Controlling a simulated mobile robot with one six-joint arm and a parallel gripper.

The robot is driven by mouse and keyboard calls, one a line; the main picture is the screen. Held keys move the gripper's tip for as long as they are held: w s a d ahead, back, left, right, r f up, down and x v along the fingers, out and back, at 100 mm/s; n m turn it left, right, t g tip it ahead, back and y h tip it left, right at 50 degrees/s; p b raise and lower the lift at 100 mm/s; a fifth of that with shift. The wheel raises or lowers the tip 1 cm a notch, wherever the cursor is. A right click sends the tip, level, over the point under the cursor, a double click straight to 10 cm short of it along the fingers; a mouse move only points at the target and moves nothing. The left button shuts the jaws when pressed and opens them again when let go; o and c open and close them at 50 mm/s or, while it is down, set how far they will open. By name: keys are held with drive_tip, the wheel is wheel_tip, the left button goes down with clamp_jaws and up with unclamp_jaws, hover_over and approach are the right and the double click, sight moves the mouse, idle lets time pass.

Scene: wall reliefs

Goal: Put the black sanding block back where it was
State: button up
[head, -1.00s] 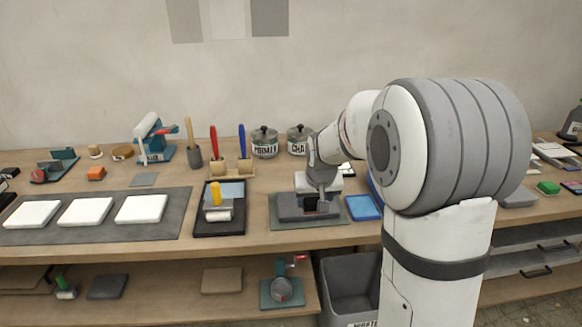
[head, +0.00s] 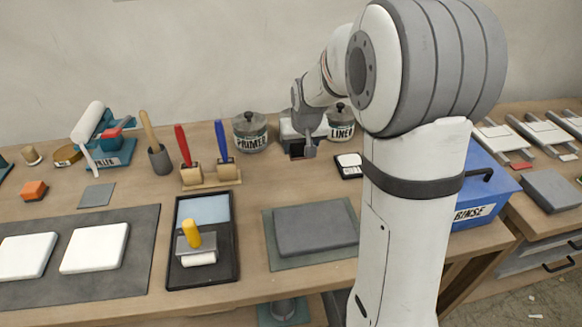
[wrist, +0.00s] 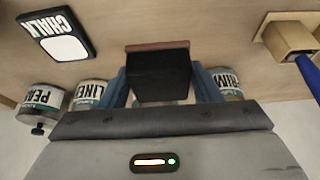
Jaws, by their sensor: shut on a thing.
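My gripper (head: 303,152) is near the back of the bench, in front of the lidded jars. In the wrist view, its blue fingers (wrist: 160,85) are shut on the black sanding block (wrist: 158,76), one on each side. A reddish-brown strip shows along the block's far edge. In the head view, the block (head: 297,152) is a small dark shape, partly hidden by my gripper. I cannot tell whether it touches the bench. A grey slab (head: 315,228) lies on a grey-green mat (head: 290,263) in front, with nothing on it.
Jars labelled PRIMER (head: 250,132) and LINEN (head: 341,122) stand behind. A black-and-white CHALK pad (wrist: 58,35) lies beside my gripper. A brush holder (head: 209,180) stands to the left; a blue RINSE bin (head: 478,195) is right. Bare bench lies between slab and jars.

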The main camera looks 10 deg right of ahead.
hover_over(298, 177)
drive_tip(key=s, duration=0.1)
wheel_tip(298, 177, down, 5)
drive_tip(key=shift+f, duration=0.2)
drive_tip(key=shift+s+f, duration=0.1)
drive_tip(key=shift+f, duration=1.75)
drive_tip(key=shift+a, duration=0.1)
drive_tip(key=shift+f, duration=0.2)
drive_tip(key=o, duration=0.9)
drive_tip(key=shift+o, duration=0.2)
drive_tip(key=shift+r, duration=0.2)
